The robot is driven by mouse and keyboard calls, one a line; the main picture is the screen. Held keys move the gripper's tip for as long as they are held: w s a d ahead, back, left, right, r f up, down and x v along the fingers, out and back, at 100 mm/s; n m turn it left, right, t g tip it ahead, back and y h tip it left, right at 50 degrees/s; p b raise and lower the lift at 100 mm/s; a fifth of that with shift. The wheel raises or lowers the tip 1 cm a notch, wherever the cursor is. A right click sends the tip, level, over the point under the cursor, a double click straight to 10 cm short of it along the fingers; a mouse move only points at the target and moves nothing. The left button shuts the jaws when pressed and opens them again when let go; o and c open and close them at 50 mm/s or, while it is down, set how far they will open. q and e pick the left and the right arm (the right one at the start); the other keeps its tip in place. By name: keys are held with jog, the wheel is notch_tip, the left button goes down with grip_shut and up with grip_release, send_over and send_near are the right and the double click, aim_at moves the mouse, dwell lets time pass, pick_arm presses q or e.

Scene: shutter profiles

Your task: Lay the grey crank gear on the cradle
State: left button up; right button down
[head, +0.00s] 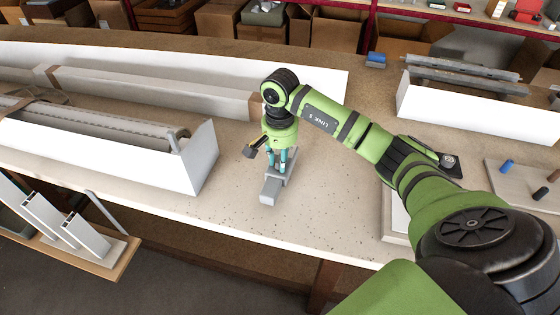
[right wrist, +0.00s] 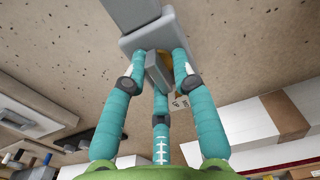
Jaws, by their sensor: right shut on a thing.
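My right gripper (head: 279,163) points down over the middle of the bench, low and near its front edge. In the right wrist view its teal fingers (right wrist: 159,84) are shut around a small grey block (right wrist: 157,70), which looks like the grey crank gear. A yellowish part shows behind it. A larger grey form with a plate and a block (head: 270,190), which looks like the cradle, stands right at the fingertips; it also shows in the right wrist view (right wrist: 130,12). I cannot tell whether the gear touches it. My left gripper is not in view.
A long white box with grey profiles (head: 200,160) stands to the left. Another white box (head: 450,102) holds profiles at the back right. A board with small coloured pegs (head: 520,192) lies at the right.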

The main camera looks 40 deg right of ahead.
jog(key=shift+f+p, duration=0.3)
jog(key=shift+f, duration=0.9)
jog(key=shift+f, duration=0.1)
jog(key=c, duration=1)
grip_release()
